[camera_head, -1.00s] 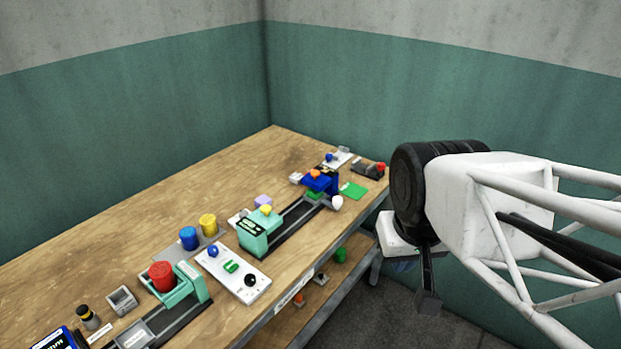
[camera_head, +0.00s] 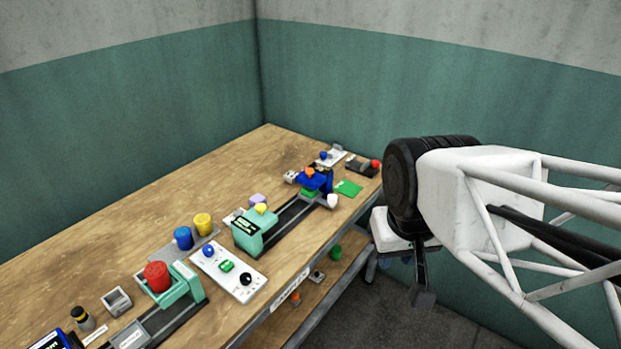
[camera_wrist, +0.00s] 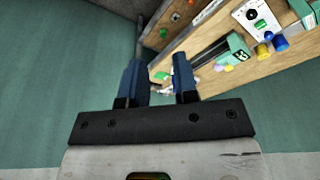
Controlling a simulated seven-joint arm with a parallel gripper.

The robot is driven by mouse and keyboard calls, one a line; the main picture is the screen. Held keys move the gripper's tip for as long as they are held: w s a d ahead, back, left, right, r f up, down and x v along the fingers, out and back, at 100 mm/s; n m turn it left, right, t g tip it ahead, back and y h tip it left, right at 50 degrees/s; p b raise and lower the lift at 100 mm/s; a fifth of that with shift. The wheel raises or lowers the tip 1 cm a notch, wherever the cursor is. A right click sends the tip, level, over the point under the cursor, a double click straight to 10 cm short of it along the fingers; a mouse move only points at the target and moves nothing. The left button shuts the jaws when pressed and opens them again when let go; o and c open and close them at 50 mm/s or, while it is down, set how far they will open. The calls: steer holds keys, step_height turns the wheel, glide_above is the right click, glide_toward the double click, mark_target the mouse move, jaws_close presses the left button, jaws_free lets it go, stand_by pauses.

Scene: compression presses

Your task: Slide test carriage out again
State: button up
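The middle press has a teal head (camera_head: 254,230) with a yellow knob, and a dark rail (camera_head: 290,216) running away to the right. A blue carriage-like block (camera_head: 314,181) with an orange top sits at the rail's far end, over a green piece. A white round knob (camera_head: 332,201) is at that end by the bench edge. I cannot tell for certain which part is the test carriage. My gripper (camera_wrist: 160,68) is open and empty in the wrist view, its two blue fingers apart. In the head view it hangs off the bench's right side, apart from the knob and mostly hidden.
A nearer teal press (camera_head: 184,285) holds a red cylinder (camera_head: 157,276). A white control panel (camera_head: 229,271) with blue, green and black knobs lies between the presses. Blue and yellow cylinders stand behind it. A lower shelf (camera_head: 320,292) holds small items. Floor beside the bench is clear.

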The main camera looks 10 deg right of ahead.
steer(key=o, duration=0.5)
steer(key=shift+w+r, duration=0.15)
steer(key=shift+w, duration=0.55)
steer(key=shift+c, duration=0.2)
steer(key=shift+o, duration=0.4)
steer(key=w+n, duration=0.3)
steer(key=w, duration=0.8)
steer(key=shift+w+r+g, duration=0.15)
steer(key=shift+w+g, duration=0.05)
steer(key=shift+g, duration=0.1)
steer(key=n+g, duration=0.2)
steer(key=n, duration=0.7)
glide_above(332, 196)
steer(key=f, duration=2.2)
steer(key=shift+s+f, duration=0.1)
steer(key=shift+s, duration=0.15)
steer(key=shift+w+f, duration=0.15)
steer(key=shift+f, duration=0.05)
steer(key=shift+f, duration=0.15)
steer(key=shift+f, duration=3.75)
